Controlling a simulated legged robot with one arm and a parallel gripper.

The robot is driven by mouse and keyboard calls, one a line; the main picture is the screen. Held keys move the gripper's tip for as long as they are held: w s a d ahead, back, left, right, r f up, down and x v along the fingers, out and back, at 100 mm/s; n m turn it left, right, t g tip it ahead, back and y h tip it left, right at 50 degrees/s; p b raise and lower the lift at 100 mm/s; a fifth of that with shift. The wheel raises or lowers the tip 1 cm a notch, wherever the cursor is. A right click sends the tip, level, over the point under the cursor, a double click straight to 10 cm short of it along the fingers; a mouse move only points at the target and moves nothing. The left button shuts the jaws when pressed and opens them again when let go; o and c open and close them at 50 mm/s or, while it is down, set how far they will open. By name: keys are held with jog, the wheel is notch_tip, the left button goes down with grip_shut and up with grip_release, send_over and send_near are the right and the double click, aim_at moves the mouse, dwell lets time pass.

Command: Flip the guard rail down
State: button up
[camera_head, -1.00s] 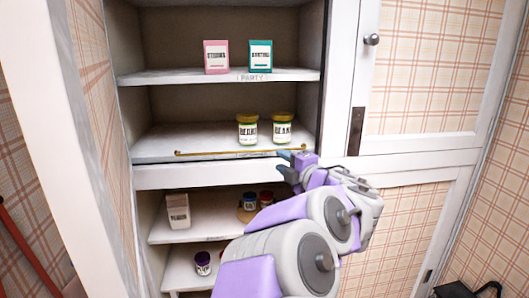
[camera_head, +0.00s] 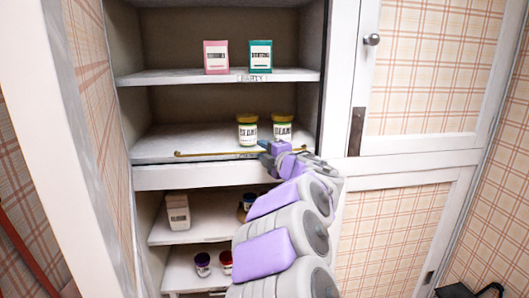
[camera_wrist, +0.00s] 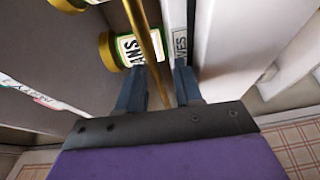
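The guard rail is a thin brass bar (camera_head: 208,154) running along the front edge of the middle shelf, just above the board. In the wrist view the brass bar (camera_wrist: 146,38) runs down between my two fingers. My gripper (camera_head: 264,153) is at the right part of the rail, in front of the jars. In the wrist view my gripper (camera_wrist: 160,88) has its dark fingers apart on either side of the bar, with gaps visible.
Two jars with yellow lids, a left one (camera_head: 247,131) and a right one (camera_head: 282,128), stand just behind the rail. A pink box (camera_head: 216,57) and a teal box (camera_head: 260,57) stand on the shelf above. A closed cabinet door (camera_head: 425,75) is at the right.

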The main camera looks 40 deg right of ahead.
grip_shut()
jog(key=f+t+b, duration=0.1)
jog(key=b, duration=0.3)
jog(key=shift+f, duration=0.1)
jog(key=shift+f+n+t+b, duration=0.15)
jog(key=shift+n+t+b, duration=0.2)
jog(key=shift+b, duration=0.8)
jog(key=shift+t+b, duration=0.25)
jog(key=shift+b, duration=0.65)
grip_release()
jog(key=shift+s, duration=0.1)
